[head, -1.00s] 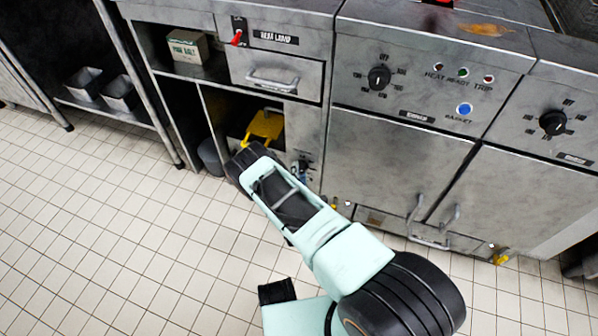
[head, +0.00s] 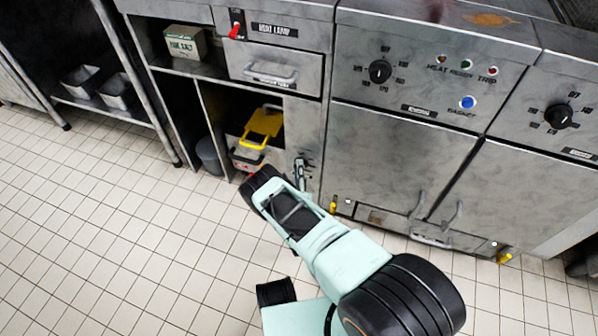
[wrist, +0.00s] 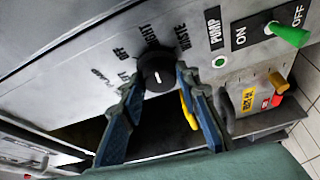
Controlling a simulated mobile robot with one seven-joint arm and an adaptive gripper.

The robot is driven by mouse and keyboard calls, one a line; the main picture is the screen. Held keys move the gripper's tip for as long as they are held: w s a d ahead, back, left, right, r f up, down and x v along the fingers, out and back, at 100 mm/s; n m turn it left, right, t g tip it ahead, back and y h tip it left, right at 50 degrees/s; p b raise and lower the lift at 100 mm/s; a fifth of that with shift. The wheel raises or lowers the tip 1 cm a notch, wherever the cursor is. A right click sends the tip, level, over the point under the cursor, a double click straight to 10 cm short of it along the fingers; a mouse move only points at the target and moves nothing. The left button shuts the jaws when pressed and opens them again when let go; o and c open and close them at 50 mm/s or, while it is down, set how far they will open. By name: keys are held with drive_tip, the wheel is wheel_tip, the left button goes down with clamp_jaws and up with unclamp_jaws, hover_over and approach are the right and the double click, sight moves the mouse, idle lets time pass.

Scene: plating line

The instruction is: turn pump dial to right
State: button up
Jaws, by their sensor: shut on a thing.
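The pump dial (wrist: 155,64) is a black round knob with a short white mark on its face, on the grey steel panel in the wrist view. Labels around it include OFF, RIGHT and WASTE; others are hard to read. I cannot tell exactly which label the mark points to. My gripper (wrist: 159,80) has its blue fingers on either side of the knob, shut on it.
A green-handled ON/OFF switch (wrist: 290,35) by a PUMP label is right of the dial, with a green light (wrist: 219,61) between. A yellow-handled thing (head: 262,124) sits in the cubby. The tiled floor is clear.

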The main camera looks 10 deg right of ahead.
drive_tip(key=shift+w+d+r+m, duration=0.25)
drive_tip(key=shift+w+d+m, duration=0.05)
drive_tip(key=shift+w, duration=0.05)
drive_tip(key=o, duration=1.1)
drive_tip(key=shift+o, duration=0.2)
drive_tip(key=shift+f, duration=0.1)
drive_tip(key=shift+s+a+f, duration=0.1)
drive_tip(key=shift+s, duration=0.05)
